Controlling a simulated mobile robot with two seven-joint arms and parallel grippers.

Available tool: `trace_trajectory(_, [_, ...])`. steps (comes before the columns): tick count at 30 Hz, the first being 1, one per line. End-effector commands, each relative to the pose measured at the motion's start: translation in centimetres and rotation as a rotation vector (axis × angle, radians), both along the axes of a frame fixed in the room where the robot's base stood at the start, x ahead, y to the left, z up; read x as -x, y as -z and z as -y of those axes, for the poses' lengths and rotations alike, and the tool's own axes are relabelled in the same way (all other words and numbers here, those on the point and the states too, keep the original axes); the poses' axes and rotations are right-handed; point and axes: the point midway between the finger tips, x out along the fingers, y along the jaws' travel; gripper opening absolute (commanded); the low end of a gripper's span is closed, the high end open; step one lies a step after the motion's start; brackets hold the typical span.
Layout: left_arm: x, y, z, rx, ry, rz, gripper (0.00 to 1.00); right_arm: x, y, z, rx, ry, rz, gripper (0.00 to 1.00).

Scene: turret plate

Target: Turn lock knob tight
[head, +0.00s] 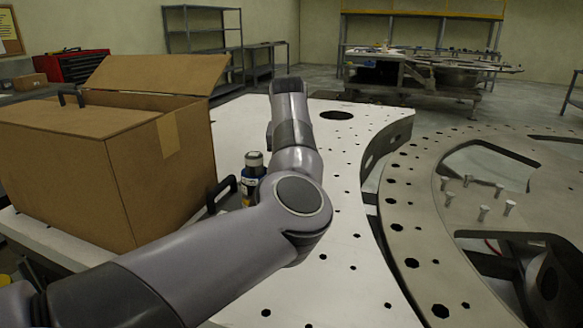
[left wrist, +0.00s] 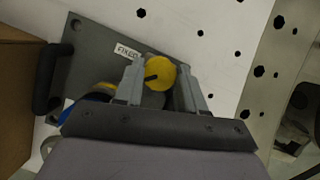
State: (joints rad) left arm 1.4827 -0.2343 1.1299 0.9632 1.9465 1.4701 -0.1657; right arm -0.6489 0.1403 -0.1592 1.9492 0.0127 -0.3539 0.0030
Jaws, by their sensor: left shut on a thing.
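A round yellow knob (left wrist: 160,74) with a dark pointer mark sits on a grey plate (left wrist: 92,50) with a white label reading "FIXED". My left gripper (left wrist: 158,66) has one finger on each side of the knob and is shut on it. In the head view my left arm reaches over the white table, and its own links hide the gripper and the knob. My right gripper is in neither view.
A large cardboard box (head: 60,165) stands left of my arm. A bottle (head: 253,172) and a black handle (head: 220,192) are close beside the arm. A curved metal plate with holes (head: 410,215) lies to the right, with several upright bolts (head: 483,213) beyond it.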

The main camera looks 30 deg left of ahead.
Motion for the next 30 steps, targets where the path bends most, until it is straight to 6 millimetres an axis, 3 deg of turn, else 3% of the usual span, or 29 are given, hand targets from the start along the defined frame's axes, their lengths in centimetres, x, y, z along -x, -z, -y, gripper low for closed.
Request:
trace_trajectory(18, [0.1, 0.0, -0.4, -0.001, 0.543, 0.002, 0.09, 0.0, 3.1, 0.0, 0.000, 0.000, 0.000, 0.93])
trace_trajectory(30, [0.0, -0.1, -0.5, -0.003, 0.719, 0.001, 0.09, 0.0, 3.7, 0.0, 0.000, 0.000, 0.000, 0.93])
